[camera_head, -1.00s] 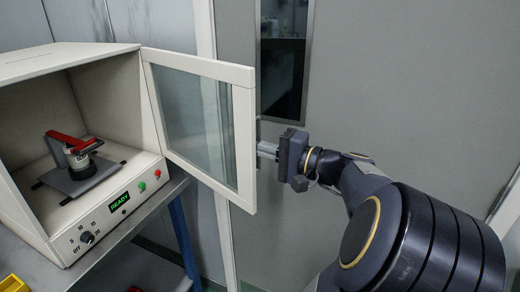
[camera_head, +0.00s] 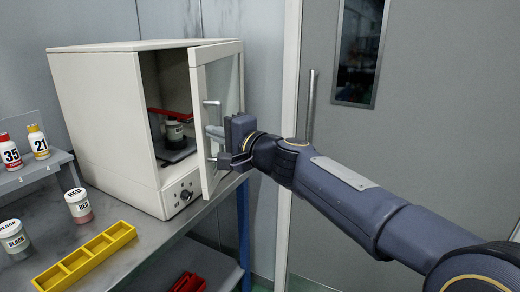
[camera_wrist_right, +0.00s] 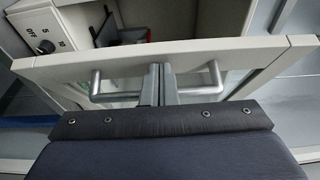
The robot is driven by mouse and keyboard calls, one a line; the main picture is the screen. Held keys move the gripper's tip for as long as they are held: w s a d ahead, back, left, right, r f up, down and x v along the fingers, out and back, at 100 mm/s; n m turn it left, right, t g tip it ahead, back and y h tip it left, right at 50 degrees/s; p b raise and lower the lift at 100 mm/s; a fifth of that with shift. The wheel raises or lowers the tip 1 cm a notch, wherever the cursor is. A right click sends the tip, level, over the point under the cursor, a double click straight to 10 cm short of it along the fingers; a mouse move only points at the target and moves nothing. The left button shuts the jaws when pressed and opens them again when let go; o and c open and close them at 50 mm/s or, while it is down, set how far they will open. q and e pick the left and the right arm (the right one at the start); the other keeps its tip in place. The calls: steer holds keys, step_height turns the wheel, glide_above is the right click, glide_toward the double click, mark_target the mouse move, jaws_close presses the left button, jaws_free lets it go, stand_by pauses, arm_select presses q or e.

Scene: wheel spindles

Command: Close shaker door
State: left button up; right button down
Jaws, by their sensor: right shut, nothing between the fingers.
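The shaker is a cream box (camera_head: 105,110) on the bench, with its hinged glass door (camera_head: 197,115) partly open. Inside stand a labelled jar (camera_head: 175,131) and a red clamp (camera_head: 168,113) on a plate. The door carries a metal bar handle (camera_head: 211,104), which also shows in the right wrist view (camera_wrist_right: 96,84). My right gripper (camera_head: 212,132) is shut and empty, on the door's outer side between the handle's two ends. Its fingers (camera_wrist_right: 158,78) overlap the handle bar in the wrist view; contact with the glass is unclear. My left gripper is out of view.
On the bench are a yellow divided tray (camera_head: 85,260), a RED jar (camera_head: 79,206), a BLACK jar (camera_head: 14,238) and a rack with bottles (camera_head: 38,142). Red bins (camera_head: 188,283) sit on the lower shelf. A grey door (camera_head: 430,130) stands behind my right arm.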

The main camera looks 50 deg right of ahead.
steer(key=w+a+b, duration=0.2)
steer(key=w+a, duration=0.2)
steer(key=w, duration=0.5)
steer(key=shift+a, duration=0.35)
